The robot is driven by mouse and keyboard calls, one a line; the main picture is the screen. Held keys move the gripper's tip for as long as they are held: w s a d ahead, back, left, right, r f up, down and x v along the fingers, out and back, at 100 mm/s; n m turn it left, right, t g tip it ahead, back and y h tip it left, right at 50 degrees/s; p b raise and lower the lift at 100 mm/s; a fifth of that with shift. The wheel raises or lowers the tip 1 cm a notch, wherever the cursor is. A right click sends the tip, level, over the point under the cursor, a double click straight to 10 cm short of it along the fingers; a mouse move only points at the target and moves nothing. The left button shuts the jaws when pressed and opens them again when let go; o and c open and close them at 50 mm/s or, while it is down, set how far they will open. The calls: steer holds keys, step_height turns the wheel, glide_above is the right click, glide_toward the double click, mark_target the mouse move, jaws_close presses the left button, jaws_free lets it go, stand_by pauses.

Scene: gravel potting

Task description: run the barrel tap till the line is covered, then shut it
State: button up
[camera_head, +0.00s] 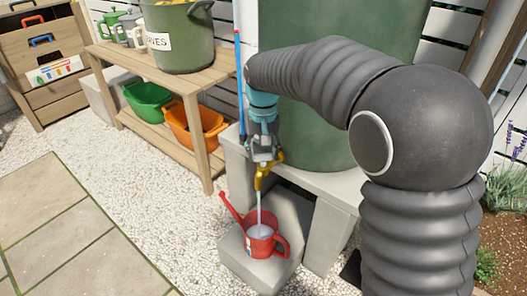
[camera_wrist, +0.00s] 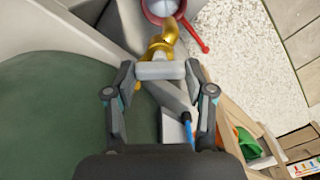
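The brass tap (camera_head: 262,180) on the green barrel (camera_head: 315,120) is running. A pale stream falls from it into the red watering can (camera_head: 257,248) on a low concrete block. Water shows inside the can, but its level against a line cannot be read. In the wrist view the can (camera_wrist: 150,18) is cut off at the top, just beyond the tap (camera_wrist: 163,42). My gripper (camera_head: 264,155) is right at the tap's top. In the wrist view a light grey bar spans between the fingers of my gripper (camera_wrist: 160,71); whether it is fingertips or something held is unclear. A yellow tap part shows beside it.
The barrel stands on concrete supports (camera_head: 335,190). A blue stick (camera_head: 240,85) leans close left of my gripper. A wooden bench (camera_head: 185,85) with a green pot (camera_head: 180,45), a green tub (camera_head: 147,102) and an orange tub (camera_head: 190,128) stands left. Gravel (camera_head: 140,205) is open at front left.

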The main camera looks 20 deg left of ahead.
mark_target(263, 155)
steer(key=c, duration=0.4)
steer(key=shift+o, duration=0.2)
steer(key=shift+r+n+p, duration=0.15)
steer(key=shift+n+p, duration=0.6)
steer(key=shift+n, duration=0.05)
steer(key=shift+f+n+p, duration=0.2)
steer(key=shift+n+p, duration=0.15)
steer(key=shift+n, duration=0.55)
steer(key=o, duration=1.2)
steer(key=shift+c, duration=0.2)
steer(key=shift+r, duration=0.1)
step_height(263, 155, up, 12)
